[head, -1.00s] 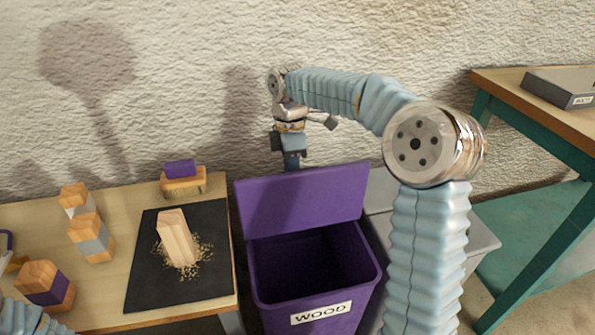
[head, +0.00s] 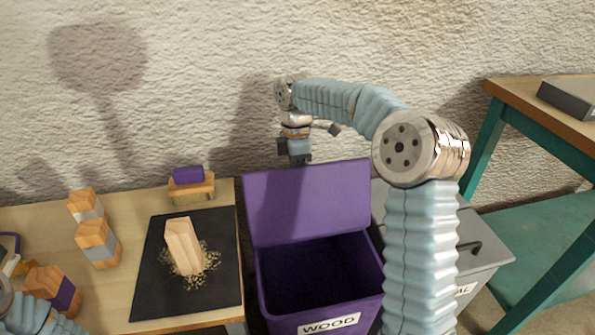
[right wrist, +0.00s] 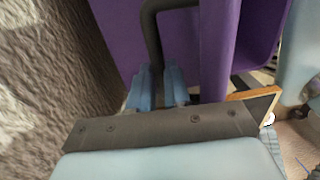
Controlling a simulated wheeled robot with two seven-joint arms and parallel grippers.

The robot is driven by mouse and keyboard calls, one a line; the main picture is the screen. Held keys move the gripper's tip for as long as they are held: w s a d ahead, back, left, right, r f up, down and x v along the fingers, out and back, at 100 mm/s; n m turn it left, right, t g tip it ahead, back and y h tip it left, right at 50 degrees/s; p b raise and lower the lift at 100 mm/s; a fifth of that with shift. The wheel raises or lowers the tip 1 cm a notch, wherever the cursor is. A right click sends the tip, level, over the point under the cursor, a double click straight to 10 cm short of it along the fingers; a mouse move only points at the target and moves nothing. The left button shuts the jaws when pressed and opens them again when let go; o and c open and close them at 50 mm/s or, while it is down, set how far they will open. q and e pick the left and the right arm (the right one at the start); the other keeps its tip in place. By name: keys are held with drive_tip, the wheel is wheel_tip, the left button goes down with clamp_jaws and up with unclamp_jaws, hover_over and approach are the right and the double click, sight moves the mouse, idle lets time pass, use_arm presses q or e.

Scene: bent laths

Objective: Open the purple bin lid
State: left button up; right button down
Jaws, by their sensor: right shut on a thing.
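The purple bin (head: 370,292) with a WOOD label stands right of the workbench, its mouth uncovered. Its purple lid (head: 308,205) stands steeply raised at the back edge. My right gripper (head: 297,160) is behind the lid's top edge, its fingertips partly hidden by the lid. In the right wrist view, my right gripper's blue fingers (right wrist: 160,82) are shut on the dark lid handle (right wrist: 151,35), against the purple lid (right wrist: 115,30). My left arm shows only in the lower left corner of the head view; its fingers are not visible.
A grey bin (head: 490,255) stands right of the purple one, partly hidden by my right arm. The workbench (head: 125,285) at left holds wood blocks, a brush (head: 190,183) and a black mat (head: 150,290) with shavings. The rough wall is close behind the lid.

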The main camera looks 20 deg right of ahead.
drive_tip(key=shift+w+d+f, duration=0.1)
drive_tip(key=shift+w+d, duration=0.15)
drive_tip(key=shift+w, duration=0.15)
drive_tip(key=c, duration=1.1)
unclamp_jaws()
drive_tip(key=shift+w+f, duration=0.25)
drive_tip(key=shift+c, duration=0.2)
drive_tip(key=shift+r, duration=0.1)
drive_tip(key=shift+w+r, duration=0.2)
drive_tip(key=shift+r, duration=3.3)
drive_tip(key=shift+w+r, duration=0.15)
drive_tip(key=shift+r, duration=3.3)
